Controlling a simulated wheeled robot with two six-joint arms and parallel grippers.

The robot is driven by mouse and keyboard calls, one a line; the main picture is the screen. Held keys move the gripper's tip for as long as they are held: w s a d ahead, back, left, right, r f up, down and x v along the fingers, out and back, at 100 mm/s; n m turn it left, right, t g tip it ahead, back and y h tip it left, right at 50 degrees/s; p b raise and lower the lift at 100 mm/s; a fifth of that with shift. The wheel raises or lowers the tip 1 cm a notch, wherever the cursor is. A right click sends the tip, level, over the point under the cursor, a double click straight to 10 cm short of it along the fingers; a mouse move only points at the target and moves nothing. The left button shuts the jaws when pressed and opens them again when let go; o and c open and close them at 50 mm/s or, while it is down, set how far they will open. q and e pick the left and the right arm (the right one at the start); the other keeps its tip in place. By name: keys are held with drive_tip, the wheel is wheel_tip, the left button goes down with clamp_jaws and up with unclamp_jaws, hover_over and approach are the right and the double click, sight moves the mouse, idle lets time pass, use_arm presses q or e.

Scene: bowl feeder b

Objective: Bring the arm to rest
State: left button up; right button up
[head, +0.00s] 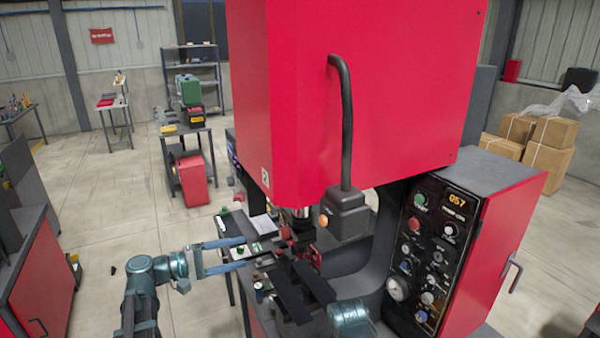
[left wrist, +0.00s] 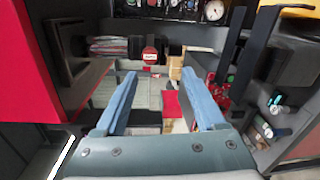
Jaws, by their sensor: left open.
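My left gripper (head: 244,253) reaches in from the left in the head view, in front of the red machine (head: 370,90). Its two blue fingers are apart, with nothing held between them. In the left wrist view the fingers (left wrist: 159,74) are also spread and the gap is empty. The fingertips are close to the machine's dark worktable fixture (head: 300,290); I cannot tell the exact distance. A teal part of my right arm (head: 350,318) shows at the bottom of the head view, but its gripper is not visible.
A control panel (head: 430,250) with knobs and a display is on the machine's right. A black box (head: 345,215) hangs from a bent pipe. A red cabinet (head: 40,280) stands at the left. Open floor (head: 110,215) lies between it and the machine.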

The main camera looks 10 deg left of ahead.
use_arm(q)
drive_tip(key=s+d+f+m+g+y+b, duration=0.2)
drive_tip(key=s+d+f+m+g+b, duration=0.15)
drive_tip(key=d+f, duration=0.5)
drive_tip(key=s+d+f+m+g+y+b, duration=0.2)
drive_tip(key=s+d+f+g, duration=0.15)
drive_tip(key=d+f, duration=0.45)
drive_tip(key=s+d+f+m+g+y+b, duration=0.1)
drive_tip(key=s+f+m+y+b, duration=0.2)
drive_tip(key=s+f+y, duration=0.2)
drive_tip(key=s+d+f+m+g+y+b, duration=0.1)
drive_tip(key=s+f+m+y+b, duration=0.2)
drive_tip(key=f, duration=0.8)
drive_tip(key=s+y, duration=0.2)
drive_tip(key=y, duration=0.1)
drive_tip(key=shift+s+f+m+y+b, duration=0.2)
drive_tip(key=shift+s+m+y+b, duration=0.05)
drive_tip(key=shift+m+y+b, duration=0.15)
